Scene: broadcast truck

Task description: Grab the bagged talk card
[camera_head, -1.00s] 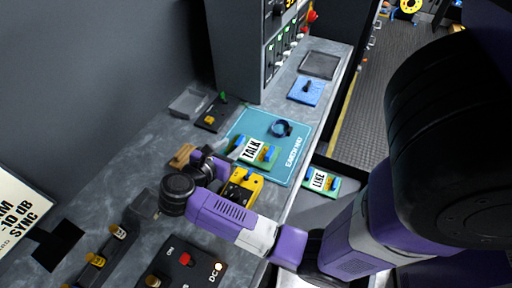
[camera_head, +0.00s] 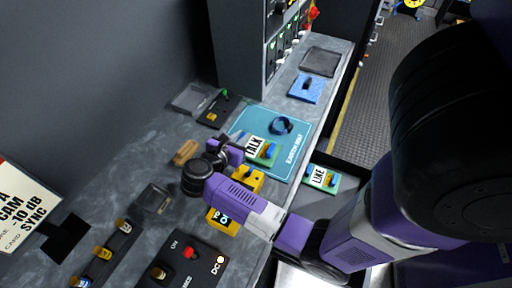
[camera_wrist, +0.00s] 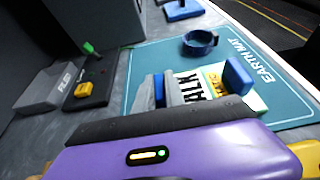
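The talk card (camera_head: 258,149), a pale green-edged packet lettered TALK with blue blocks at its ends, lies on the teal earth mat (camera_head: 298,133). In the wrist view the talk card (camera_wrist: 212,82) also shows a yellow label and is partly hidden. My gripper (camera_head: 234,150) is at the card's left end in the head view, covering part of it. In the wrist view its purple body fills the bottom, and a grey part, perhaps a fingertip, stands by the card's left blue block. Contact and finger spacing cannot be made out.
A similar card lettered LIKE (camera_head: 320,178) lies in a grey tray off the counter edge. A dark blue ring (camera_head: 281,126) sits on the mat. Yellow blocks (camera_head: 247,181) stand beside my arm. A blue pad (camera_head: 306,88) and control panels (camera_head: 188,262) line the counter.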

